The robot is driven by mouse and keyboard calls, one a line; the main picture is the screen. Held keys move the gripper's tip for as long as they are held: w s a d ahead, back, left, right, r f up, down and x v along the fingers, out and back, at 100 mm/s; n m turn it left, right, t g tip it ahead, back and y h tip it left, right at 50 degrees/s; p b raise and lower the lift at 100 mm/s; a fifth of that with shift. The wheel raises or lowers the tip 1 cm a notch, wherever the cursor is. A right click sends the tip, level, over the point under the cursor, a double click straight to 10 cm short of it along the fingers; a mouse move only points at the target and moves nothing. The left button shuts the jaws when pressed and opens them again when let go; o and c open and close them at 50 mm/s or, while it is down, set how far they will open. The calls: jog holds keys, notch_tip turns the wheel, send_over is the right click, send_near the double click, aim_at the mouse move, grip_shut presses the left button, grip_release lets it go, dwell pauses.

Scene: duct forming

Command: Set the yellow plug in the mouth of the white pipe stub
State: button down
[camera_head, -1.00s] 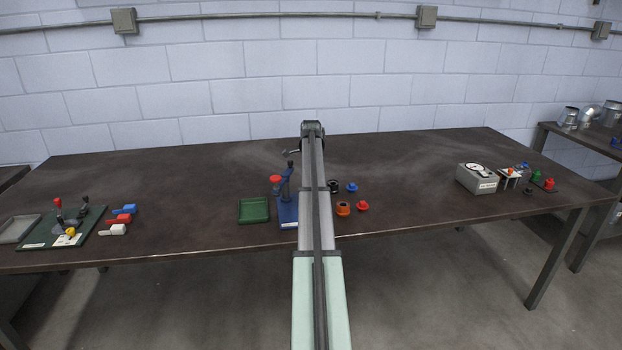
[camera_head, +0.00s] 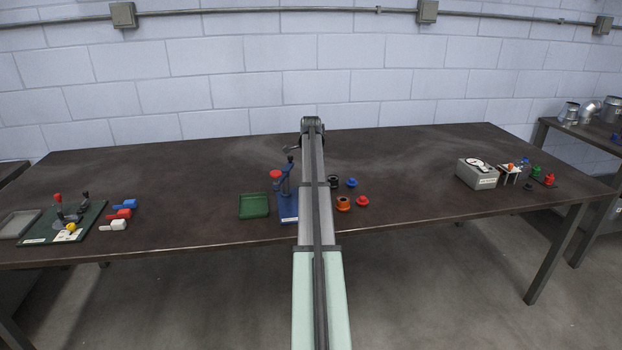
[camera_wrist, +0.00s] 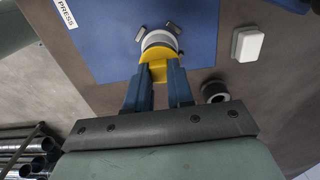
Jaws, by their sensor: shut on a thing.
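My gripper (camera_wrist: 158,88) shows in the wrist view, its blue fingers shut on the yellow plug (camera_wrist: 156,56). The plug's round end is at the white pipe stub (camera_wrist: 158,38), which stands on the blue base plate (camera_wrist: 102,42) marked PRESS. The plug overlaps the stub's rim in this view; I cannot tell whether it sits inside the mouth. Two small metal pieces flank the stub. In the head view my arm covers the gripper, plug and stub. The blue press (camera_head: 288,200) with a red knob shows just left of my arm.
A white block (camera_wrist: 247,43) and a dark ring (camera_wrist: 214,91) lie right of the plate. A green tray (camera_head: 254,206) stands left of the press. An orange stub (camera_head: 343,204) and a red plug (camera_head: 362,201) lie right of my arm. The table's far middle is clear.

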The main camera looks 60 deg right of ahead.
jog(key=c, duration=0.9)
grip_release()
jog(key=shift+r, duration=0.15)
jog(key=shift+r, duration=3.35)
